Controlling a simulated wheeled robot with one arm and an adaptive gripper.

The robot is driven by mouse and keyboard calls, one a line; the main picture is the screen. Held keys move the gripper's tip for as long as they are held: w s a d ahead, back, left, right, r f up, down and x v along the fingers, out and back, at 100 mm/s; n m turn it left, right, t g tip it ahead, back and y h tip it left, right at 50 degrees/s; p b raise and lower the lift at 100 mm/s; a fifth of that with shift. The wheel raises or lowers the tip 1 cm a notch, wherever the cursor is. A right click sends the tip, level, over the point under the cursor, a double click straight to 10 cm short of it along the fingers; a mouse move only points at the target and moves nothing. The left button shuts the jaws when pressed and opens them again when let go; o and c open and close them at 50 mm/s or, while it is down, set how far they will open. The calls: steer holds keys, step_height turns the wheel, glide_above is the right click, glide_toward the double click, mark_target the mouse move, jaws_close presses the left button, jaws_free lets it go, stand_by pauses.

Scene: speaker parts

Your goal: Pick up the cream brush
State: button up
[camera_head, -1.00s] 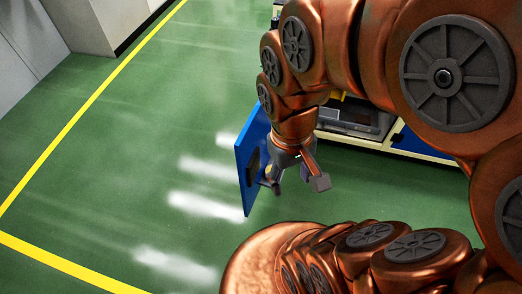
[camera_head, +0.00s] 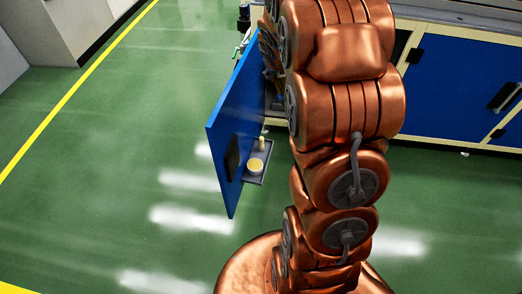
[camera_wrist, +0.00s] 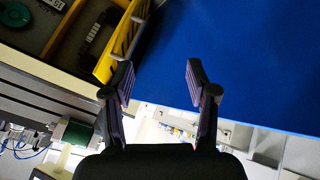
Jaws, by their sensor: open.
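A small grey ledge (camera_head: 259,178) sits at the blue panel's lower right in the head view. On it are a round cream-topped item (camera_head: 256,165) and a small upright cream piece (camera_head: 262,141). I cannot tell whether either is the cream brush. My gripper (camera_wrist: 159,80) is open and empty in the wrist view, its two fingers apart in front of the blue panel (camera_wrist: 235,60). In the head view my gripper is hidden behind my arm. No cream brush can be made out in the wrist view.
The blue panel (camera_head: 236,125) stands upright beside my arm. A blue-fronted cabinet (camera_head: 455,85) is at the back right. A yellow-edged bin (camera_wrist: 118,45) with a dark item (camera_wrist: 97,35) is at the wrist view's upper left. Green floor (camera_head: 110,170) at left is clear.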

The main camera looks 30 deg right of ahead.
steer(key=w+d+f+n+t+y+b, duration=0.1)
steer(key=w+d+f+t+b, duration=0.35)
steer(key=f, duration=0.75)
steer(key=n+t+y+b, duration=0.5)
steer(key=y+b, duration=0.6)
steer(key=b, duration=0.6)
glide_toward(261, 141)
steer(key=w+f+m, duration=0.1)
steer(key=w+f, duration=0.1)
steer(key=w, duration=0.1)
steer(key=shift+t, duration=0.25)
steer(key=shift+b+x, duration=1.45)
steer(key=shift+x, duration=2.45)
steer(key=shift+r, duration=0.1)
jaws_close()
